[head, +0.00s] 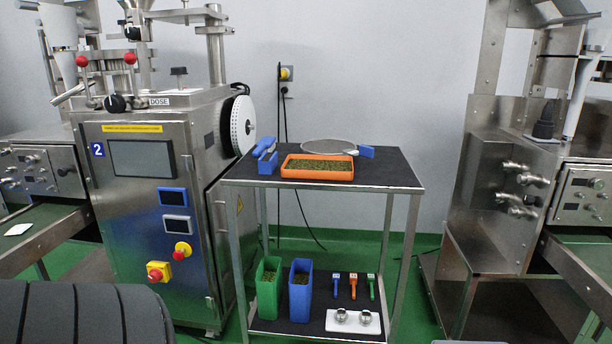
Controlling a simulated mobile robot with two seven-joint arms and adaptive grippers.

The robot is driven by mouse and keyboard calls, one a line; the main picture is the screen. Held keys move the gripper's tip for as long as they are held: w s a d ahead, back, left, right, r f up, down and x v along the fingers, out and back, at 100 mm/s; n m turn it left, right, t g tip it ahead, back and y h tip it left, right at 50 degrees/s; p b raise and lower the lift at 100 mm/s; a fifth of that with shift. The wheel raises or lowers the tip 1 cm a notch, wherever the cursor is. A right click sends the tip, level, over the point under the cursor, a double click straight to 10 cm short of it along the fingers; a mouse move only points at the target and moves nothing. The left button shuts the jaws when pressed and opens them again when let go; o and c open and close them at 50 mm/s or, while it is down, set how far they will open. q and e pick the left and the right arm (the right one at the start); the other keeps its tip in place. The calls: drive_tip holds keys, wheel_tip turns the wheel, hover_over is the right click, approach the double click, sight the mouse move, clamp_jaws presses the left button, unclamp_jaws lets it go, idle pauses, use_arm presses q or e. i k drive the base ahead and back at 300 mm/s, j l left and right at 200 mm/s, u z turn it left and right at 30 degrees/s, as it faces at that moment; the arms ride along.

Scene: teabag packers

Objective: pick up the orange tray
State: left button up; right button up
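The orange tray (318,178) is a shallow rectangular tray filled with dark green-brown loose tea. It sits flat on the dark top of the metal cart (385,172), near the middle, a little to the front. A round grey sieve (327,146) with a blue handle lies just behind it, and a blue tool stands close to its left. Nothing is touching the tray from above. Neither of my grippers shows in the head view.
The cart's lower shelf holds a green bin (268,301), a blue bin (300,303), small coloured scoops and a white pad with metal cups (353,322). Packing machines stand left (140,220) and right (485,190). The cart top's right side is clear.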

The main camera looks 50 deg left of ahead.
sight(296, 166)
drive_tip(key=i+j+u, duration=0.1)
drive_tip(key=u, duration=1.5)
